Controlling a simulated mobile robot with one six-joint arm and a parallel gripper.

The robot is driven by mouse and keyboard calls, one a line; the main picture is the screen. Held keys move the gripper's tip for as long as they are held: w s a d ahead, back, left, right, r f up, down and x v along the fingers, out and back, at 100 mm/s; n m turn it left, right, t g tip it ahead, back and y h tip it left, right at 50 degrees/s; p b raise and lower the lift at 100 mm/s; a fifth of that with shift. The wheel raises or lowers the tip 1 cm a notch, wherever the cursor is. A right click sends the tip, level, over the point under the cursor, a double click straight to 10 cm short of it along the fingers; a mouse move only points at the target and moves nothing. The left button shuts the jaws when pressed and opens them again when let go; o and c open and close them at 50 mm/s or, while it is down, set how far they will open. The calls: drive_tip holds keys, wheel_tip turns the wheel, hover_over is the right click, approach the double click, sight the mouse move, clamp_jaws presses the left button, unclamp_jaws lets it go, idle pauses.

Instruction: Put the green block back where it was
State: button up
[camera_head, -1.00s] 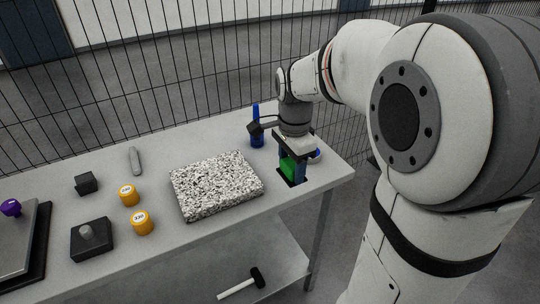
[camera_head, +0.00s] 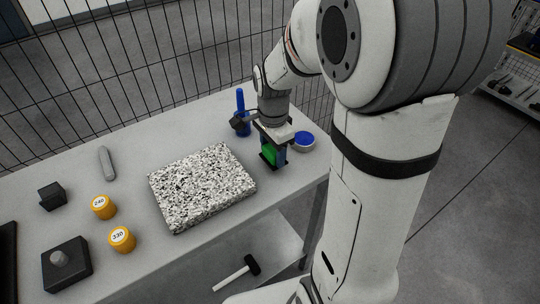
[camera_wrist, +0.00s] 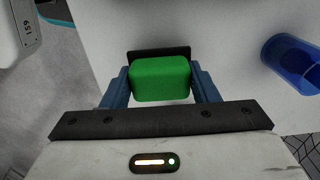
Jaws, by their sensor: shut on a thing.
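The green block (camera_head: 268,152) is between the fingers of my gripper (camera_head: 273,155) at the right end of the grey table, right of the speckled slab. In the wrist view the green block (camera_wrist: 160,79) sits between the two blue fingers of my gripper (camera_wrist: 160,88), which are shut on it. A flat black piece (camera_wrist: 158,54) shows just beyond the block in the wrist view. I cannot tell whether the block touches it or the table.
A speckled slab (camera_head: 203,186) lies left of my gripper. Yellow weights (camera_head: 122,239) and a black block with a knob (camera_head: 66,264) are at left. A hammer (camera_head: 237,272) lies on the lower shelf.

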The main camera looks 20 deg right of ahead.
drive_tip(key=shift+f, duration=1.1)
drive_tip(key=shift+f, duration=0.15)
drive_tip(key=o, duration=1)
drive_tip(key=shift+c, duration=0.2)
